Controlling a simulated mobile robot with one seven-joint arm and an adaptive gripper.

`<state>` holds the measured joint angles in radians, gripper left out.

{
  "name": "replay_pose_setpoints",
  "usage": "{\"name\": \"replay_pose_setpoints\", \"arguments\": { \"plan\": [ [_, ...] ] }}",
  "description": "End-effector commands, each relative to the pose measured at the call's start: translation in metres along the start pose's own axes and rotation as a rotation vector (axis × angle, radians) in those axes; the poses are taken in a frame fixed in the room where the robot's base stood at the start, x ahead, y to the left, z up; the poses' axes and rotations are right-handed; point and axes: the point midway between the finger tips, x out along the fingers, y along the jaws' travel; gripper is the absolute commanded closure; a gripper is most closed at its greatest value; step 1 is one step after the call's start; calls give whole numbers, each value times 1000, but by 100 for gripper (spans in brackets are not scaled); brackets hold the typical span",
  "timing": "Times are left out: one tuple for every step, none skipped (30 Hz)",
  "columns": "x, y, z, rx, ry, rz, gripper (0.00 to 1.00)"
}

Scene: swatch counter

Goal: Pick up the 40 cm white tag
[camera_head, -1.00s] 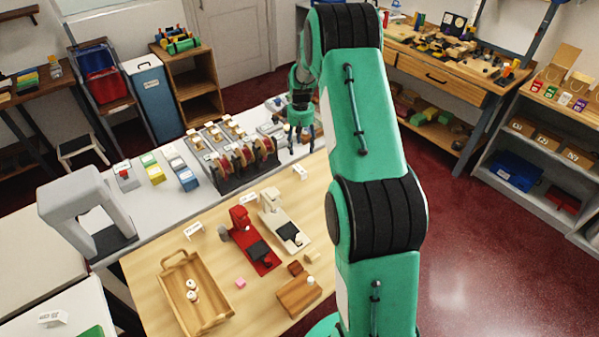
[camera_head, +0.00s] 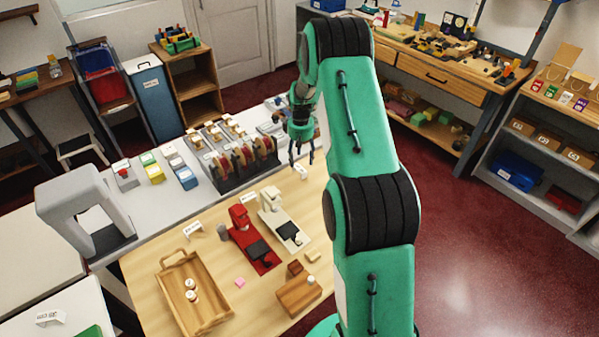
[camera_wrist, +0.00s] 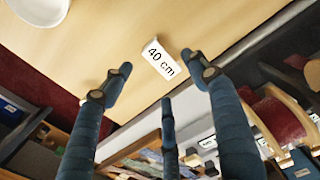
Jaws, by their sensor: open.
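The white tag marked "40 cm" (camera_wrist: 160,60) stands on the wooden counter in the wrist view, just beyond my open fingers. It also shows small in the head view (camera_head: 300,172), just below my gripper (camera_head: 301,160). In the wrist view my gripper (camera_wrist: 160,85) has its fingers spread, with nothing between the tips. The tag appears apart from the fingers, a little past the gap between them.
A rack of ribbon spools (camera_head: 240,165) stands left of my gripper. A cream machine (camera_head: 284,220) and a red machine (camera_head: 250,240) stand nearer on the wooden counter (camera_head: 150,265). A wooden tray (camera_head: 208,325) lies at the front left. Bare wood surrounds the tag.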

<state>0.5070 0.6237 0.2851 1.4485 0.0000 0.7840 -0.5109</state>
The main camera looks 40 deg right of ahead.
Motion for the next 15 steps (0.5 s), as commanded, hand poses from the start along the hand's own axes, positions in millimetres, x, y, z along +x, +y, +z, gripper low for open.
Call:
{"name": "replay_pose_setpoints", "arguments": {
  "plan": [
    [7,0,0,0,-1,0,41],
    [9,0,0,0,-1,0,41],
    [11,0,0,0,-1,0,41],
    [12,0,0,0,0,0,41],
    [13,0,0,0,0,0,41],
    [14,0,0,0,0,0,41],
    [14,0,0,0,0,0,41],
    [14,0,0,0,0,0,41],
    [14,0,0,0,0,0,41],
    [14,0,0,0,0,0,41],
    [14,0,0,0,0,0,41],
    [14,0,0,0,0,0,41],
    [14,0,0,0,0,0,41],
    [14,0,0,0,0,0,41],
    [15,0,0,0,0,0,41]
  ]
}}
